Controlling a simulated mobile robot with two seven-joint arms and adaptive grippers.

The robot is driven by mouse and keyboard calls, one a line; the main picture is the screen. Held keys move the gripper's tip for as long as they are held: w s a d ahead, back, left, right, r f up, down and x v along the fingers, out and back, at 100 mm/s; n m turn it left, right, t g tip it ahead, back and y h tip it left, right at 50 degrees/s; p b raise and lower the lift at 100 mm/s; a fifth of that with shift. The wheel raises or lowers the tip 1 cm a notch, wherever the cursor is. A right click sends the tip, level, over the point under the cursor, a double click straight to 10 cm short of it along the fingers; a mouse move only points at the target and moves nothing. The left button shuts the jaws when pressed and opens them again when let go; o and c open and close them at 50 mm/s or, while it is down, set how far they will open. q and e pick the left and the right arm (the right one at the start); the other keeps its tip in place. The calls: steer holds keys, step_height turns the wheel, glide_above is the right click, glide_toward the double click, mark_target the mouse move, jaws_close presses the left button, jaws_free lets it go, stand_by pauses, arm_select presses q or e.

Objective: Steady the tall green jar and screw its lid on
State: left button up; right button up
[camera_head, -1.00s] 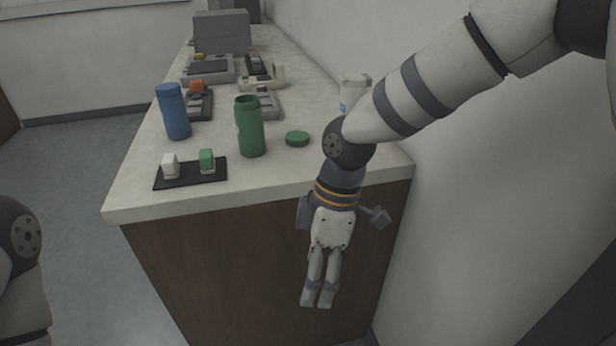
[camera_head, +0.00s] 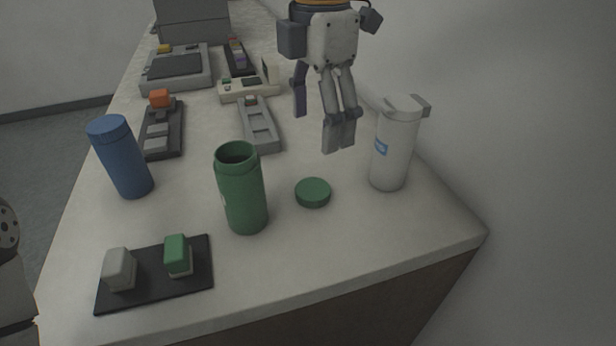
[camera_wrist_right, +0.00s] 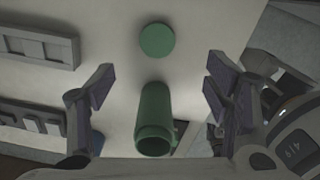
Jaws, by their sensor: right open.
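The tall green jar (camera_head: 242,195) stands upright and uncovered on the counter in the head view; its dark open mouth shows. Its round green lid (camera_head: 313,192) lies flat on the counter just right of it. My right gripper (camera_head: 338,138) hangs pointing down above and behind the lid, touching neither. In the right wrist view the gripper (camera_wrist_right: 154,95) is open and empty, with the jar (camera_wrist_right: 155,115) and the lid (camera_wrist_right: 158,40) showing between its spread fingers. My left gripper is out of view; only a piece of my left arm shows at the left edge.
A blue bottle (camera_head: 122,160) stands left of the jar and a white jug (camera_head: 394,150) right of the lid. A black tray (camera_head: 148,296) with a white and a green block lies in front. Grey trays and devices (camera_head: 259,128) fill the back. The front right counter is clear.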

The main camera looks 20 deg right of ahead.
glide_above(313, 189)
steer(key=f, duration=0.6)
steer(key=shift+s+d+f, duration=0.1)
steer(key=shift+s+d, duration=0.1)
steer(key=shift+f, duration=0.4)
steer(key=f, duration=0.5)
steer(key=shift+w+a, duration=0.2)
steer(key=shift+w, duration=0.1)
steer(key=c, duration=0.9)
